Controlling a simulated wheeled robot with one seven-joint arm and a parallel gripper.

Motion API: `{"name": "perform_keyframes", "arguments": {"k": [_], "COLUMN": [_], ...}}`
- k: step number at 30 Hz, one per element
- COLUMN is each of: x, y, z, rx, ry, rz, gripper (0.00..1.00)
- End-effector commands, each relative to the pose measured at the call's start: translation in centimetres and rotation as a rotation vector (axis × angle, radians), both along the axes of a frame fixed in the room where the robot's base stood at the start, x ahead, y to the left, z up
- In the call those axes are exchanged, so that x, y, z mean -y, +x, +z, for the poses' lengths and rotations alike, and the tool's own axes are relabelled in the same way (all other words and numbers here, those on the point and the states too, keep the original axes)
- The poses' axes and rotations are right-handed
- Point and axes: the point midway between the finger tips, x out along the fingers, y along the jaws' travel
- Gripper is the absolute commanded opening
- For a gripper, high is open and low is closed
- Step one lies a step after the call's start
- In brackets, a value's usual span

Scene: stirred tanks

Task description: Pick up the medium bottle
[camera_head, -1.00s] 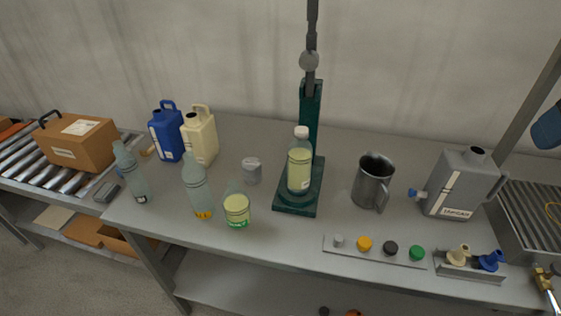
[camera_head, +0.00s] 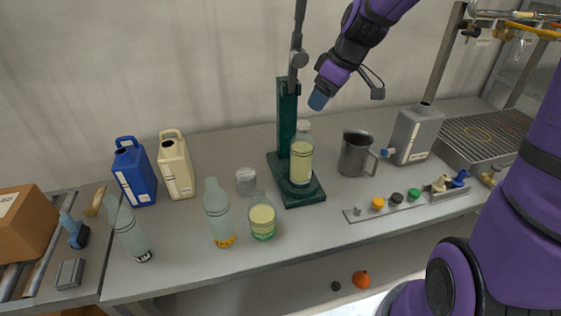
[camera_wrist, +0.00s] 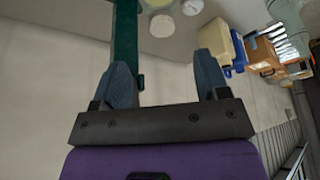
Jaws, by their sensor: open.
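Several clear bottles stand on the grey bench, and I cannot tell by label which is the medium bottle. A capped bottle of yellow-green liquid (camera_head: 301,160) stands upright on the green stand (camera_head: 287,110). A short bottle of similar liquid with a green band (camera_head: 262,218), a taller bottle with an orange band (camera_head: 218,212) and one with a black band (camera_head: 128,230) stand to its left. My gripper (camera_head: 318,101) is above and right of the capped bottle, apart from it. In the wrist view my gripper (camera_wrist: 166,80) is open, with nothing between its fingers.
A steel jug (camera_head: 354,155) and grey canister (camera_head: 414,135) stand to the right. A strip of coloured caps (camera_head: 385,205) lies along the front edge. Blue (camera_head: 134,175) and cream (camera_head: 176,165) jugs stand at the back left, near a small grey tub (camera_head: 246,181).

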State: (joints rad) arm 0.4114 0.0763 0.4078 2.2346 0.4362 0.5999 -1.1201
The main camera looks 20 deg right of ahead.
Motion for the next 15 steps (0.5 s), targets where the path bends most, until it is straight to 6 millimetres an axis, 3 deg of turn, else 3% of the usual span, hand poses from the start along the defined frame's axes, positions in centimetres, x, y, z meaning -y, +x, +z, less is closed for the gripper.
{"name": "perform_keyframes", "arguments": {"k": [15], "x": [-1.4], "y": [1.7], "z": [-5.2], "rx": [0.000], "ry": [0.004], "rz": [0.009], "gripper": [0.68]}}
